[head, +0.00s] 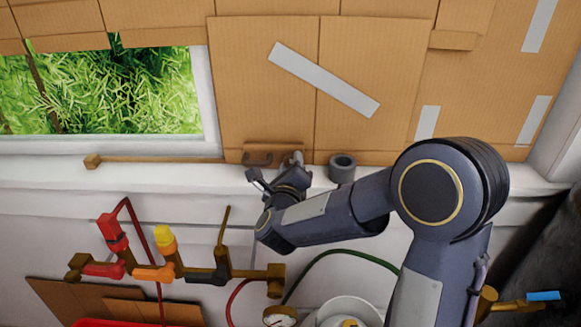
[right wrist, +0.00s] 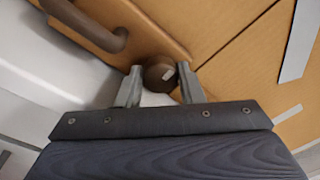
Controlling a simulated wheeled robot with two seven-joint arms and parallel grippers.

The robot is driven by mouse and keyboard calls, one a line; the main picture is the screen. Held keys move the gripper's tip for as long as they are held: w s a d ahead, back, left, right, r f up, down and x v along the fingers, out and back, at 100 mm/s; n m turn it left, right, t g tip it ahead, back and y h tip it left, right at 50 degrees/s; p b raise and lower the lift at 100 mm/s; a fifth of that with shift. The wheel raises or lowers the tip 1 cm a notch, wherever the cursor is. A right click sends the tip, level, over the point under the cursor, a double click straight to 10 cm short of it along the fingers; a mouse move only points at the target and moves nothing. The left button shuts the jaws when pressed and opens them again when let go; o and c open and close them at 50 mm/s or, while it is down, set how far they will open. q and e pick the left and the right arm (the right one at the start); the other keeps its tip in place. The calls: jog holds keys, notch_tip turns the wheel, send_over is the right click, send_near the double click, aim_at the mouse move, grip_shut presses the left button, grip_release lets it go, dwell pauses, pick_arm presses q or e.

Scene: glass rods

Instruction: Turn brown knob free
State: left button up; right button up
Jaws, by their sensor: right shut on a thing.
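The brown knob (right wrist: 159,75) is a round knob with a small pale mark, on a brown wooden plate against the cardboard. My right gripper (right wrist: 160,84) has its two fingers on either side of the knob and is shut on it. In the head view my right gripper (head: 291,170) reaches up to the plate at the sill, and it hides the knob there. A brown curved handle (right wrist: 92,25) sits on the same plate to the left of the knob. My left gripper is not in view.
A grey tape roll (head: 342,167) stands on the white sill just right of my gripper. A wooden stick (head: 150,159) lies along the window at left. Below are brass pipes with a red valve (head: 112,232) and a yellow one (head: 165,238), hoses and a gauge (head: 279,318).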

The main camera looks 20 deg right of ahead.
jog(key=n+b, duration=0.3)
jog(key=shift+f+n, duration=0.2)
jog(key=shift+n, duration=0.1)
jog(key=n+b, duration=0.1)
jog(key=n, duration=0.1)
jog(key=shift+n+t+b, duration=0.3)
jog(key=shift+n+b, duration=0.05)
jog(key=shift+n, duration=0.05)
jog(key=shift+n+b, duration=0.3)
jog(key=shift+n, duration=0.7)
jog(key=n, duration=0.4)
jog(key=shift+r+n, duration=0.15)
jog(key=shift+n, duration=0.25)
jog(key=shift+n+t+y, duration=0.3)
jog(key=shift+n+y, duration=0.1)
jog(key=shift+n, duration=2.1)
jog(key=o, duration=1)
jog(key=shift+c, duration=0.2)
jog(key=shift+s, duration=0.1)
